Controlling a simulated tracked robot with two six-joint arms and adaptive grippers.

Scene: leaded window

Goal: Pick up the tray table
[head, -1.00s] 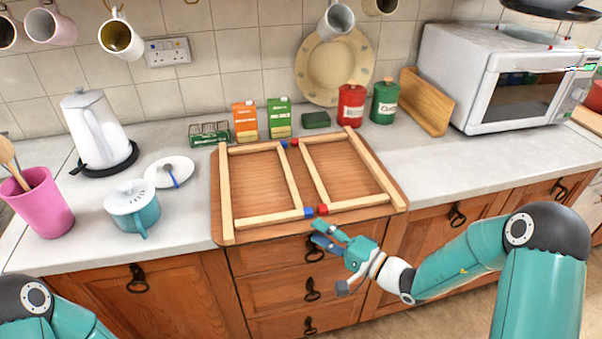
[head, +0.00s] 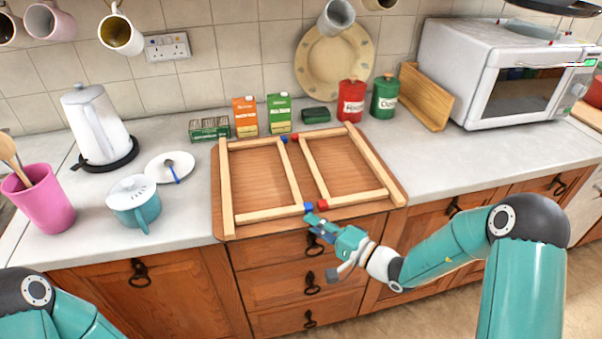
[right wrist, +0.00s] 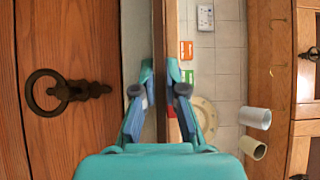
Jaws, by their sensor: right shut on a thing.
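The tray table (head: 262,178) lies on the counter as a flat brown wooden board. Its pale folded legs lie on top, with blue and red ends at the front and back middle. Its front edge reaches the counter's front. My right gripper (head: 315,222) is at the middle of that edge, shut on it. In the right wrist view the fingers (right wrist: 160,75) lie on either side of the board's thin edge (right wrist: 160,35). The board still looks flat on the counter. My left gripper is out of view; only part of my left arm shows at the lower left.
To the left stand a kettle (head: 93,125), a teal pot (head: 135,203), a saucer (head: 172,166) and a pink utensil pot (head: 40,203). Cartons (head: 279,115) and canisters (head: 351,100) stand behind the board. The counter (head: 450,160) at its right is clear, before the microwave (head: 500,70).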

